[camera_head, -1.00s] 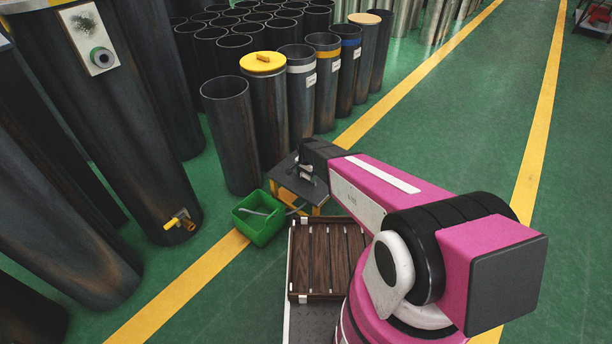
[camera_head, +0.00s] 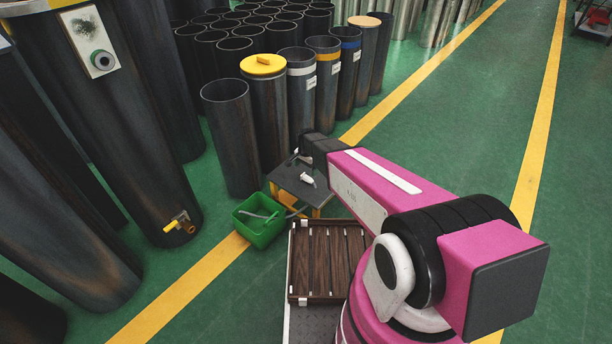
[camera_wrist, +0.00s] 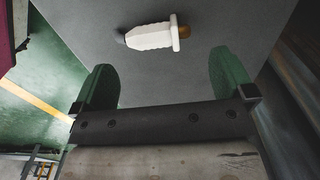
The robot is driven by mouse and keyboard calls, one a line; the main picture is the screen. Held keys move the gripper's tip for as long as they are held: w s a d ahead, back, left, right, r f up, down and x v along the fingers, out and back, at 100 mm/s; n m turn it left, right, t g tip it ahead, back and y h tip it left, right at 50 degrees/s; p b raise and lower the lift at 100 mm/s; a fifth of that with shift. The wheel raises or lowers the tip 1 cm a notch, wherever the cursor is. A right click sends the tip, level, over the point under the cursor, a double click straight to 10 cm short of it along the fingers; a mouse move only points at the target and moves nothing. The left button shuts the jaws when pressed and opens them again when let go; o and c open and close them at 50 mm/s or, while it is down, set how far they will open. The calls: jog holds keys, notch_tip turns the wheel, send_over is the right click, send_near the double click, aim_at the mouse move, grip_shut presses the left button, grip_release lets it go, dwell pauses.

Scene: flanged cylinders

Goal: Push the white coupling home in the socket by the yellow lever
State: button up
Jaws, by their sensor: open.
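The white coupling (camera_head: 307,179) lies on its side on the dark top of a small table (camera_head: 288,178). In the wrist view the coupling (camera_wrist: 152,37) has a ribbed white body, a flange and a brass-coloured end at right, and a dark end at left. My gripper (camera_wrist: 165,76) is open, its two green fingers apart with nothing between them; the coupling lies beyond the fingertips. In the head view my gripper is at the table's far edge, its fingers hardly visible. The yellow lever (camera_head: 172,226) sits by a brass socket (camera_head: 189,227) low on a large dark cylinder.
A green bin (camera_head: 261,233) with a grey hose-like piece stands left of the table. A slatted wooden crate (camera_head: 330,255) is in front. Dark cylinders, one with a yellow lid (camera_head: 263,66), stand behind the table. Another round fitting (camera_head: 103,60) is high on the large cylinder. Green floor is open at right.

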jog(key=s+d+r+n, duration=0.7)
jog(key=s+d+r, duration=1.2)
jog(key=d+r, duration=0.1)
jog(key=shift+s+r+n, duration=0.3)
jog(key=shift+s+r, duration=0.05)
jog(key=shift+r, duration=0.3)
jog(key=shift+w, duration=0.1)
jog(key=c, duration=0.4)
jog(key=w+a+f+n, duration=0.1)
jog(key=w+a+f, duration=0.1)
jog(key=w, duration=0.1)
jog(key=w+a+f+n, duration=0.2)
jog(key=w+a+f, duration=0.1)
jog(key=w, duration=0.1)
jog(key=w+a+f+n, duration=0.1)
jog(key=w+a+f, duration=0.1)
jog(key=w+f, duration=0.1)
jog(key=shift+w+a+n, duration=0.35)
jog(key=shift+w+n, duration=0.05)
jog(key=shift+w, duration=0.05)
jog(key=c, duration=0.3)
jog(key=n, duration=0.6)
send_over(308, 178)
notch_tip(308, 178, down, 9)
jog(key=shift+w+d+f, duration=0.1)
jog(key=shift+f, duration=5.35)
